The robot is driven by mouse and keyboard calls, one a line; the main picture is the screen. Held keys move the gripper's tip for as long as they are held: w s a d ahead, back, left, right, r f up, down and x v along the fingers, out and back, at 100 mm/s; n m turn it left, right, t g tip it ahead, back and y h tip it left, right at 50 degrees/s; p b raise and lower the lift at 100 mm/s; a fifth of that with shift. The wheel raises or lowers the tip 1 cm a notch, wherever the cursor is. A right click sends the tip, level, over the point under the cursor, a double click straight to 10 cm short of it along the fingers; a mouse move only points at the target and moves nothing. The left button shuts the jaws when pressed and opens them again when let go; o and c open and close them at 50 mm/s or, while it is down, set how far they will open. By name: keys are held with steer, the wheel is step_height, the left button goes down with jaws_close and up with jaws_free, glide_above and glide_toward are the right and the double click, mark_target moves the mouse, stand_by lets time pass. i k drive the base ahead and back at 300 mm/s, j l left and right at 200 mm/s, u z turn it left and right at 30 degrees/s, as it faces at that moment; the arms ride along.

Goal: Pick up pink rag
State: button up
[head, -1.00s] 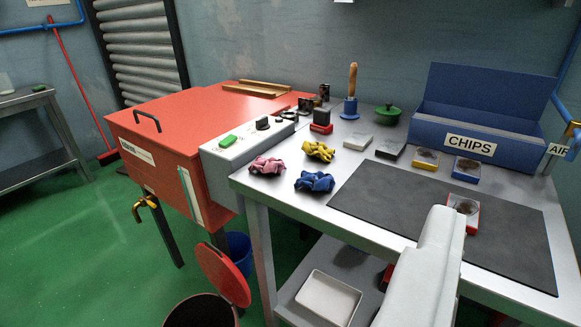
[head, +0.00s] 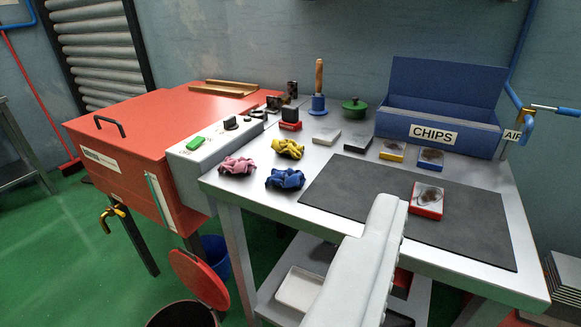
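The pink rag (head: 237,165) lies crumpled on the left front corner of the grey metal table (head: 222,188). A yellow rag (head: 287,149) lies behind it to the right, and a blue rag (head: 285,179) lies to its right, a little nearer. The three rags are apart. A white link of my arm (head: 366,262) rises from the bottom, over the front edge of the table, well to the right of the pink rag. My gripper's fingers do not show.
A red machine (head: 165,118) with a grey control panel stands close left of the rags. A dark mat (head: 330,193) holds a red box (head: 427,200). A blue CHIPS bin (head: 437,135) stands at the back right. An open round bin with a red lid (head: 199,278) stands below.

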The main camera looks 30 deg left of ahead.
mark_target(241, 165)
steer(key=i+j+u, duration=0.15)
steer(key=j, duration=0.25)
steer(key=j+u, duration=0.1)
steer(key=j, duration=0.35)
steer(key=i+j+u, duration=0.15)
steer(key=j, duration=0.25)
